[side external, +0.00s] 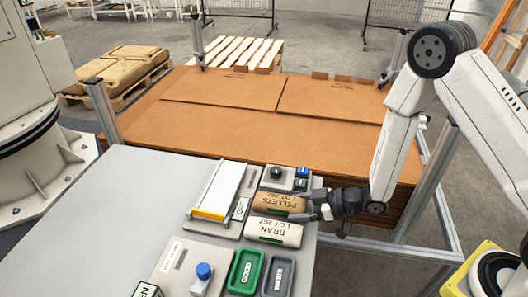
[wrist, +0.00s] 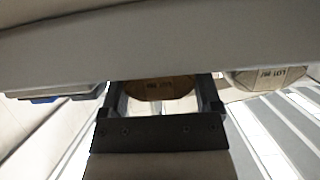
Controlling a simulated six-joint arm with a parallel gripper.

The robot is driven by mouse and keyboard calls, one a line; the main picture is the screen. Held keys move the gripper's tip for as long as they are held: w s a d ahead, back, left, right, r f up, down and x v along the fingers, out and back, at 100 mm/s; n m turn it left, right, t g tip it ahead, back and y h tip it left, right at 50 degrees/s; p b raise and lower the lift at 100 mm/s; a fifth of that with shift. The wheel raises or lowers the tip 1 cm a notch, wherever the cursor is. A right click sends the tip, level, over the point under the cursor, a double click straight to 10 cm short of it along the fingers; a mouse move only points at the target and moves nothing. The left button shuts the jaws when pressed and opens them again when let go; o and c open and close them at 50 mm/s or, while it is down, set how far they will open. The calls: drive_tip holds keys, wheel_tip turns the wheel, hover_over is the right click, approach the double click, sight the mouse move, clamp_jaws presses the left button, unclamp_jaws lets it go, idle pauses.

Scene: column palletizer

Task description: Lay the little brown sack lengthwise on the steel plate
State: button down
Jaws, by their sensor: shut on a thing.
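The little brown sack (side external: 280,204), printed PELLETS, lies in the side view between the small control box and the white BRAN sack. My gripper (side external: 317,206) reaches it from the right and is shut on its right end. In the wrist view the brown sack (wrist: 160,90) shows between the two dark fingers. I cannot tell whether the sack is clear of the surface below. A pale metallic plate (side external: 219,186) with a yellow front strip, apparently the steel plate, stands just left of the sack. Nothing lies on it.
The white BRAN sack (side external: 274,231) lies close in front of the brown one. A control box (side external: 283,178) with buttons is behind. Green (side external: 245,270) and grey (side external: 279,277) trays and a blue knob (side external: 204,271) are nearer. The grey table (side external: 130,205) is clear at left.

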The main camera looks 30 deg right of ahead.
unclamp_jaws()
drive_tip(key=shift+f, duration=0.1)
drive_tip(key=shift+r, duration=0.2)
drive_tip(key=v, duration=1.2)
idle(0.5)
